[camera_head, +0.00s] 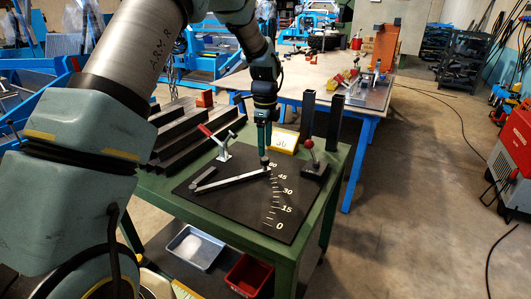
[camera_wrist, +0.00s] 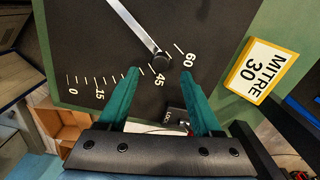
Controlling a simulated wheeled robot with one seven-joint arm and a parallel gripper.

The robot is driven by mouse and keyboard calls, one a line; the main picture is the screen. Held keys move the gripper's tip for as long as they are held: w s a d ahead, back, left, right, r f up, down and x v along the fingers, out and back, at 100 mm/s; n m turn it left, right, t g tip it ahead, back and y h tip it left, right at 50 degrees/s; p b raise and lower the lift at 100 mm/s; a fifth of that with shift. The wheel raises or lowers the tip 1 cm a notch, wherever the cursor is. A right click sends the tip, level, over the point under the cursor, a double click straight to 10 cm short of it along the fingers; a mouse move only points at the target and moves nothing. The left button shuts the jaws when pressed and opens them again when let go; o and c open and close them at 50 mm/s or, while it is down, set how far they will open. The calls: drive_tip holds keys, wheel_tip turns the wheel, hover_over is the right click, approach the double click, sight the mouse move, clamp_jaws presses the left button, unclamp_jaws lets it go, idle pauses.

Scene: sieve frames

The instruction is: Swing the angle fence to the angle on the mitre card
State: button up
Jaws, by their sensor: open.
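The angle fence (camera_head: 232,182) is a pale grey bar lying on a black plate (camera_head: 213,206) with a white scale from 0 to 60. In the wrist view the fence (camera_wrist: 135,25) ends at a dark round knob (camera_wrist: 160,62), between the 45 and 60 marks. The yellow-edged mitre card (camera_wrist: 262,72) reads "MITRE 30"; it stands behind the plate in the head view (camera_head: 284,140). My gripper (camera_wrist: 160,74) is open, its fingertips either side of the knob, with visible gaps. In the head view my gripper (camera_head: 265,157) points down at the fence's end. The 30 mark is hidden by a finger in the wrist view.
A black lock block (camera_head: 315,170) with a red-knobbed lever stands right of the scale's upper end. A red-handled clamp (camera_head: 218,143) stands at the plate's back left. Dark steel bars (camera_head: 180,132) lie behind, and two dark posts (camera_head: 334,122) stand at the back right.

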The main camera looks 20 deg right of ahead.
sight(265, 159)
drive_tip(key=shift+f+p, duration=0.45)
drive_tip(key=shift+f, duration=1.9)
clamp_jaws()
